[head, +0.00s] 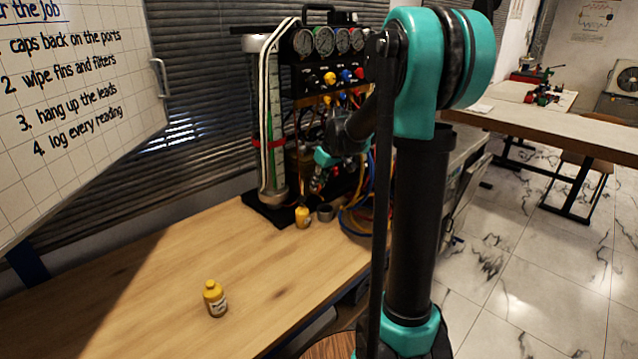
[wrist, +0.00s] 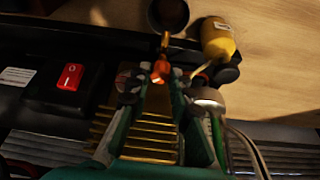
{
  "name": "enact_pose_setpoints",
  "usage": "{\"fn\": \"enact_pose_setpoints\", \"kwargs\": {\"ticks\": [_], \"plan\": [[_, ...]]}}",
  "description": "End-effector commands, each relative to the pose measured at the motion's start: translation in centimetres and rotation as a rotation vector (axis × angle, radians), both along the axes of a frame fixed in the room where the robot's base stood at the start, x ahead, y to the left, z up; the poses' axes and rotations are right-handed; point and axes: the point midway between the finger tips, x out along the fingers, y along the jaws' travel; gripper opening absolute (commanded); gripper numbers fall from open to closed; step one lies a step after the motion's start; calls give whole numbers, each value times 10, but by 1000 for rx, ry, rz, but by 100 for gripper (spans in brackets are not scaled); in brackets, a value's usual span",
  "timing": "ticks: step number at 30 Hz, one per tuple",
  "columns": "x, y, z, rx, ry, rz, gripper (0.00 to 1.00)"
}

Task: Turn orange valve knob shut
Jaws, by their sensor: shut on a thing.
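The orange valve knob (wrist: 160,71) shows in the wrist view as a small orange piece at the tips of my gripper (wrist: 161,78). The two teal and dark fingers come up from the bottom and are closed on the knob, hiding much of it. How far the knob is turned cannot be told. In the head view my gripper (head: 317,184) points down at the lower part of the gauge rig (head: 303,78). I cannot make out the orange knob in that view.
A yellow bottle (wrist: 217,40) and a dark cup (wrist: 168,14) stand close by. A red switch (wrist: 70,77) and brass fins (wrist: 150,135) lie beside the fingers. A tall glass cylinder (head: 270,130) and hoses (head: 368,200) flank the gripper. Another yellow bottle (head: 215,299) stands on the bench (head: 150,270).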

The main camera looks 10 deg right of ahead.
Motion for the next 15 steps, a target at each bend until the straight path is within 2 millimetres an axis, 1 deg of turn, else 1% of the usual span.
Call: {"fn": "enact_pose_setpoints", "kwargs": {"ticks": [5,15], "plan": [[-1,1,0,-2,-1,-103,0],[-1,3,0,-1,-1,-389,0]]}}
